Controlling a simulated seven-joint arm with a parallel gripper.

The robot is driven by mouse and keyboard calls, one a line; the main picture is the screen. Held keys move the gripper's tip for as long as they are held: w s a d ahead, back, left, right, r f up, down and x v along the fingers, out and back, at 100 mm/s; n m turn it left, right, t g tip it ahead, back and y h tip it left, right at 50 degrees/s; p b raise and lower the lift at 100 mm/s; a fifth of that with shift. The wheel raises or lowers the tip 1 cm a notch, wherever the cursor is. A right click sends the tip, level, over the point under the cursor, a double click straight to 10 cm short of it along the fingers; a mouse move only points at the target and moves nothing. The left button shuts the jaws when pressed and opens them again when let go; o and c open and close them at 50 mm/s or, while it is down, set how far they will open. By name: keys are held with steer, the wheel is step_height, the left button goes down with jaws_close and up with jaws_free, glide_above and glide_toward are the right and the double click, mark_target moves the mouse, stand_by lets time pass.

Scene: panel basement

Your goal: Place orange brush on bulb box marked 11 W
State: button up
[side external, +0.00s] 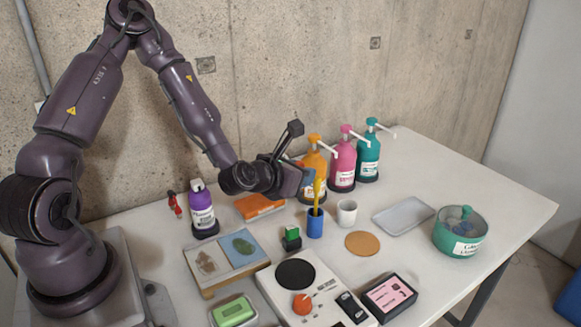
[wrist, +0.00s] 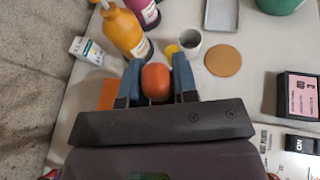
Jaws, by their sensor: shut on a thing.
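My gripper (wrist: 156,72) is shut on a rounded orange thing (wrist: 155,83), which looks like the end of the orange brush. In the side view my gripper (side external: 306,180) is above the table, near the blue cup and in front of the orange pump bottle. Only a little orange shows there, and the rest of the brush is hidden. A small white and teal box (wrist: 88,49), possibly the bulb box, is on the table left of the orange bottle in the wrist view. Its marking is too small to read. I cannot make it out in the side view, where the arm may hide it.
Orange (side external: 314,168), pink (side external: 342,172) and teal (side external: 369,155) pump bottles stand along the wall. A blue cup (side external: 315,224) holds a yellow stick, beside a white cup (side external: 347,213). A purple bottle (side external: 202,212) and flat orange block (side external: 259,207) are left. A grey tray (side external: 403,214) is right.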

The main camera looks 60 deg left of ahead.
steer(key=s+a+r+n+g+y, duration=0.1)
steer(key=a+r+n+g+y, duration=0.15)
steer(key=a, duration=0.65)
steer(key=s+a+r+n+g+y, duration=0.1)
steer(key=a+r+n+y, duration=0.25)
steer(key=a, duration=0.65)
steer(key=w+a+f, duration=0.2)
steer(key=w+f, duration=0.1)
steer(key=w+a+f, duration=0.1)
steer(key=w+f, duration=0.2)
steer(key=w, duration=0.1)
steer(key=w+a+f, duration=0.2)
steer(key=w+f, duration=0.2)
steer(key=shift+a, duration=0.35)
steer(key=shift+w+a+f, duration=0.25)
steer(key=shift+w+f, duration=0.05)
steer(key=shift+f, duration=0.1)
steer(key=shift+w+a+f, duration=0.1)
steer(key=shift+w+f, duration=0.1)
steer(key=shift+f, duration=1.55)
steer(key=shift+f, duration=0.15)
steer(key=o, duration=0.9)
steer(key=shift+o, duration=0.2)
